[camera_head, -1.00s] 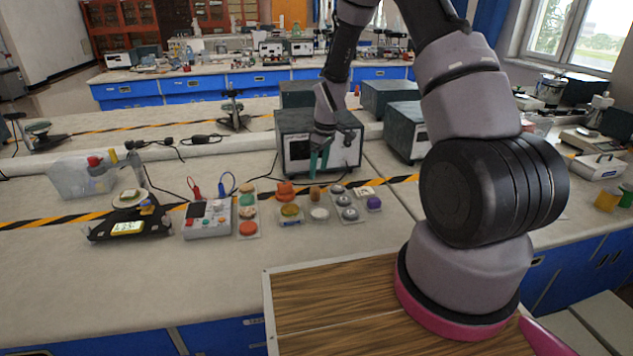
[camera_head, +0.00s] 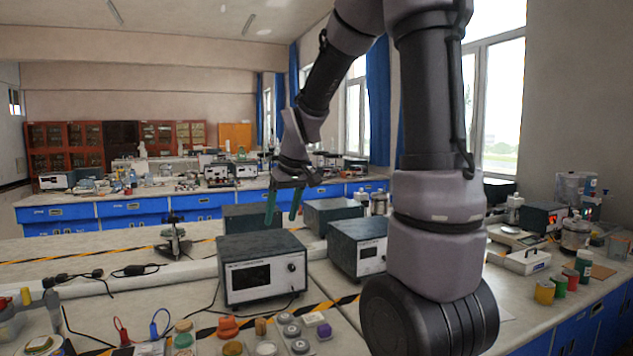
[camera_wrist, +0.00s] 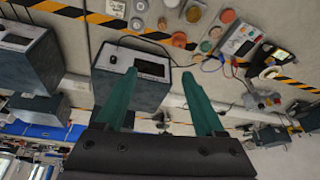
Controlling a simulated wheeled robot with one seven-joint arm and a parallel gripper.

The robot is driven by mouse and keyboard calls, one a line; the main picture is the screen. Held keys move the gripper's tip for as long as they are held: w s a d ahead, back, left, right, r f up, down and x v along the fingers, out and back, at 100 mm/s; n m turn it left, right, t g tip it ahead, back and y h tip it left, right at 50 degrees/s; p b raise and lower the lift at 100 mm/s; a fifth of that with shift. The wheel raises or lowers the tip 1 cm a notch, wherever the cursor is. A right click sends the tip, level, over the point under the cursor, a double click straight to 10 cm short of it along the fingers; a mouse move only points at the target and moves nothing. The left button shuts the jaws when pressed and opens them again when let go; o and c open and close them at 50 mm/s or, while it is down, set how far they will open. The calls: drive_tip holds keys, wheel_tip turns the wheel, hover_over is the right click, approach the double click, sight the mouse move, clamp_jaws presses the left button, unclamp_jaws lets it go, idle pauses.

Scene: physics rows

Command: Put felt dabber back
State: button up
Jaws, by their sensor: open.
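My gripper (camera_head: 283,207) is open and empty, its green fingers in the air above a grey instrument box (camera_head: 262,272). The wrist view also shows the fingers (camera_wrist: 158,76) apart with nothing between them. Small items stand on the bench at the bottom of the head view: an orange piece (camera_head: 228,327), a short tan cylinder (camera_head: 261,326), grey round pieces (camera_head: 291,331) and a purple piece (camera_head: 324,331). I cannot tell which of these, if any, is the felt dabber. The wrist view shows several of these small items along its top edge, away from the fingers.
A second instrument box (camera_head: 358,247) stands to the right. Cables lie on the bench at left, and a red lead (camera_head: 121,331) and a blue lead (camera_head: 155,328) stand near the front. Coloured jars (camera_head: 559,284) stand at far right. The air around my gripper looks clear.

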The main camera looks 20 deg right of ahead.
drive_tip(key=s+r+m+t, duration=0.1)
drive_tip(key=s+r+m, duration=0.2)
drive_tip(key=s, duration=0.6)
drive_tip(key=s+d+r+m+t, duration=0.1)
drive_tip(key=s+r+m+t, duration=0.1)
drive_tip(key=s+r, duration=0.6)
drive_tip(key=shift+s+d+m+y, duration=0.15)
drive_tip(key=shift+s+m+y, duration=0.15)
drive_tip(key=shift+s+m, duration=0.7)
